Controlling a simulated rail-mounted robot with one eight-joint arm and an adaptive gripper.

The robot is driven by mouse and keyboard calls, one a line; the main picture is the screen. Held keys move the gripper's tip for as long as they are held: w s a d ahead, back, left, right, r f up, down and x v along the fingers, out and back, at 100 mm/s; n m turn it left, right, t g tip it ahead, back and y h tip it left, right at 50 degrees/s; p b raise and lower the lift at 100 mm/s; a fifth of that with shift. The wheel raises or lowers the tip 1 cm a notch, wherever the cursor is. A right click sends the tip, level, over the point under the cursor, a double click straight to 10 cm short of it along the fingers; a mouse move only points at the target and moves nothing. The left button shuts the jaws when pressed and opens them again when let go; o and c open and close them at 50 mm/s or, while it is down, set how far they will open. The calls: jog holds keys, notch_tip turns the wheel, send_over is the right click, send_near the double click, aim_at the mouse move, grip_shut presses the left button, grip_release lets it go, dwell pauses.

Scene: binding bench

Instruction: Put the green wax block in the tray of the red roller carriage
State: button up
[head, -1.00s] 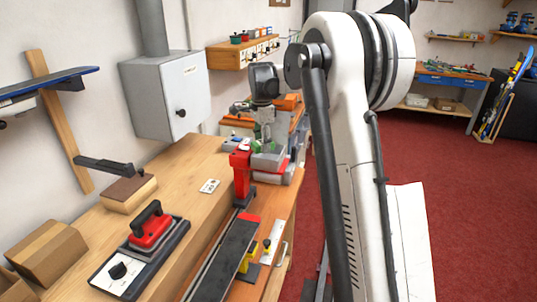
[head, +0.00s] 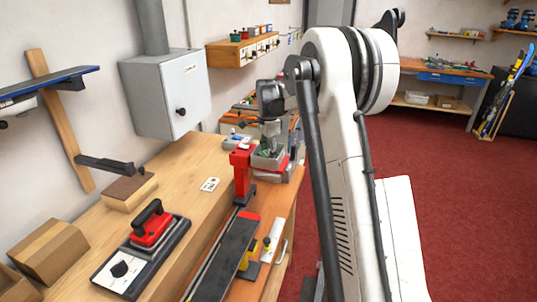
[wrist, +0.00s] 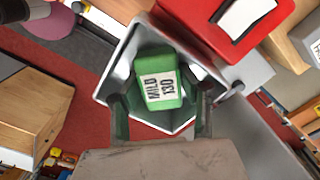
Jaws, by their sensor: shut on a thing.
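The green wax block (wrist: 160,82), with a white label reading "MILD 130", is between my gripper's fingers (wrist: 161,110) in the wrist view. My gripper is shut on it. Behind and around the block are the walls of a grey metal tray (wrist: 119,72); I cannot tell whether the block touches its floor. In the head view my gripper (head: 270,146) is just over the grey tray (head: 266,161), and only a little green shows there.
A black-and-red hand tool (head: 152,233) lies on the wooden bench (head: 185,170) at left, near cardboard boxes (head: 50,250). A long dark bar (head: 228,260) runs in front of the carriage. A grey wall cabinet (head: 167,95) hangs behind. Red floor is open at right.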

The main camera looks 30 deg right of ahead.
aim_at(268, 153)
jog(key=o, duration=1.2)
jog(key=shift+f, duration=0.1)
notch_tip(268, 153, up, 12)
jog(key=s+a+r+n+t, duration=0.2)
jog(key=s+a+r+n, duration=0.35)
jog(key=s+a, duration=0.3)
jog(key=s+a+r+n+t, duration=0.15)
jog(key=s+a+n, duration=0.35)
jog(key=s, duration=0.6)
jog(key=s+a+f+n+t, duration=0.2)
jog(key=s+a+f+n, duration=0.2)
jog(key=s, duration=0.5)
jog(key=s+a+f+n+t, duration=0.1)
jog(key=s+a+f+n, duration=0.2)
jog(key=s+f, duration=0.3)
jog(key=s+a, duration=0.1)
jog(key=s, duration=0.3)
jog(key=shift+s+a+f+n+t+b, duration=0.15)
jog(key=shift+s+n+t+b, duration=0.1)
jog(key=shift+n+t+b, duration=0.1)
